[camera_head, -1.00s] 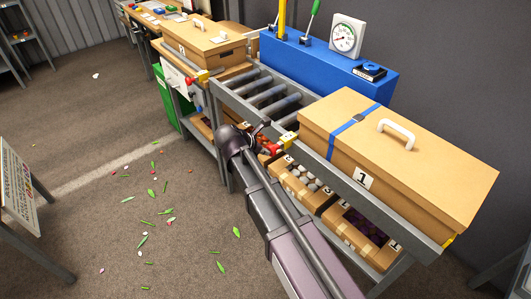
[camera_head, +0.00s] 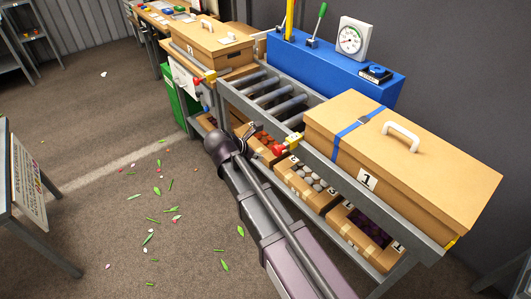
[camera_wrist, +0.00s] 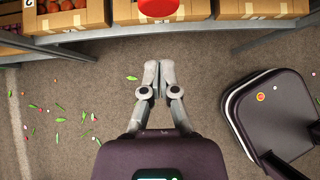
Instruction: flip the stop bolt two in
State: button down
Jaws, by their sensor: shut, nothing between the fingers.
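Two red-knobbed bolts with yellow blocks sit on the roller conveyor's near rail. One (camera_head: 292,140) is mid-rail beside the box marked 1. The other (camera_head: 206,77) is at the left end by the box marked 2 (camera_head: 205,42). I cannot read a number on either bolt. In the wrist view a round red knob (camera_wrist: 160,7) shows at the top edge, beyond my fingertips and apart from them. My gripper (camera_wrist: 155,68) is shut and empty, over the floor in front of the conveyor. Its fingers are hard to make out in the head view.
The large box marked 1 (camera_head: 415,165) with a white handle rests on the conveyor's right end. The rollers (camera_head: 275,92) between the boxes are bare. Cartons (camera_head: 305,185) stand on the shelf below. A blue housing (camera_head: 335,65) with a gauge is behind. Leaves litter the open floor.

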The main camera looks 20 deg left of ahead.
jog(key=p+v, duration=0.5)
jog(key=v, duration=0.3)
jog(key=shift+r+p, duration=0.25)
jog(key=shift+p, duration=0.1)
jog(key=shift+s, duration=0.2)
dwell(0.3)
